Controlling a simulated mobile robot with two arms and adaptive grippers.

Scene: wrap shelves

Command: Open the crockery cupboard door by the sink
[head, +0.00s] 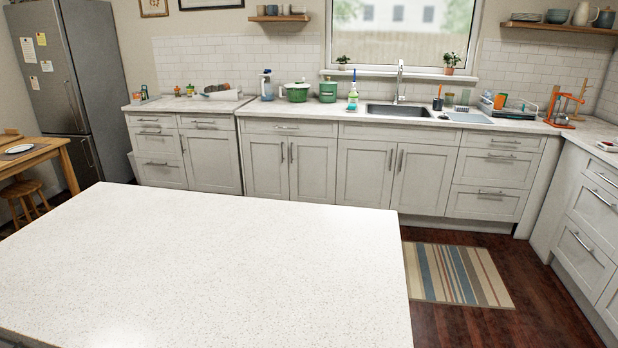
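The sink (398,111) is set in the back counter under the window. Below it are two shut cupboard doors, a left one (363,173) and a right one (420,180), with upright handles side by side at their meeting edge. To the left, another pair of shut doors, one (268,167) and its neighbour (313,170), also has handles at the middle. I cannot tell which of these holds the crockery. Neither of my grippers shows in the head view.
A white speckled island worktop (210,262) fills the near left and stands between me and much of the cupboards. A striped rug (458,275) lies on the wooden floor (530,290) before the sink. Drawers (588,233) line the right side.

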